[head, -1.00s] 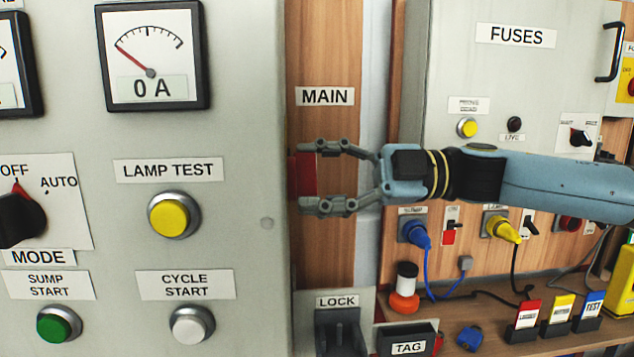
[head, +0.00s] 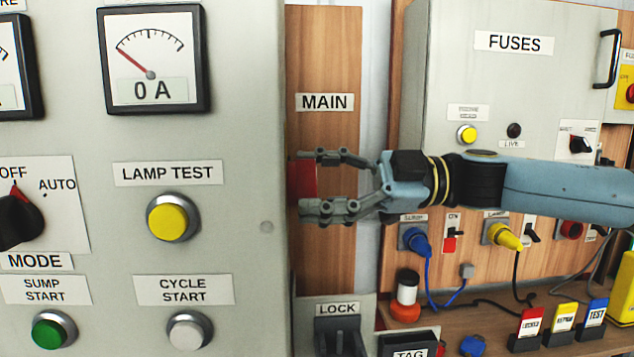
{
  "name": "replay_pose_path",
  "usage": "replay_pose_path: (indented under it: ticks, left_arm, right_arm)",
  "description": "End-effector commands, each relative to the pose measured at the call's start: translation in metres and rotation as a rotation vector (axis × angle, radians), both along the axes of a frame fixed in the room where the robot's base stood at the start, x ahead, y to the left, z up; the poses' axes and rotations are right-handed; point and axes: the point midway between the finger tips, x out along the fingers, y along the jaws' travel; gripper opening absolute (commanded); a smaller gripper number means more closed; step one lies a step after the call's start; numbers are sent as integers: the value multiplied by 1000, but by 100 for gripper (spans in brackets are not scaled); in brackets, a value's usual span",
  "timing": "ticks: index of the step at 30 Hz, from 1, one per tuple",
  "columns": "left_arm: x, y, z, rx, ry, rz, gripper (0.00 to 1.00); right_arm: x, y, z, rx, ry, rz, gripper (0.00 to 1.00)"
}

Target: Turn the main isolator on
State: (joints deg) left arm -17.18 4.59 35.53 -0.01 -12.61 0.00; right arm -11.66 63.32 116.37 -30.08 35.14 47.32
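The MAIN label (head: 325,102) is on the wooden panel. Below it, a red part (head: 303,178), apparently the main isolator, shows at the edge of the grey cabinet, which hides most of it. My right gripper (head: 312,184) comes in from the right at the height of the red part. Its fingers are apart, one above and one below, with the tips by the cabinet edge. I cannot tell whether they touch the red part. My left gripper is not in view.
The grey control cabinet (head: 250,130) fills the left, with a lamp test button (head: 172,217) and a meter reading 0 A (head: 152,60). A LOCK holder (head: 338,333) sits below. The FUSES cabinet (head: 470,80) and plugged cables are at right.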

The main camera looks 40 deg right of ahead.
Motion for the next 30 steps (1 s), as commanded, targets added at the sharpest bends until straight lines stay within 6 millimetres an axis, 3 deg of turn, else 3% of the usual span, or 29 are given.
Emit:
replay_pose_path:
  ticks: [5,20,30]
  left_arm:
    - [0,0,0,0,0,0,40]
    - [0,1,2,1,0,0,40]
    - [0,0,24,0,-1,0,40]
  right_arm:
    - [0,0,0,0,-1,-1,79]
    - [0,0,2,-19,-33,-1,79]
    - [0,0,7,-259,-427,-1,79]
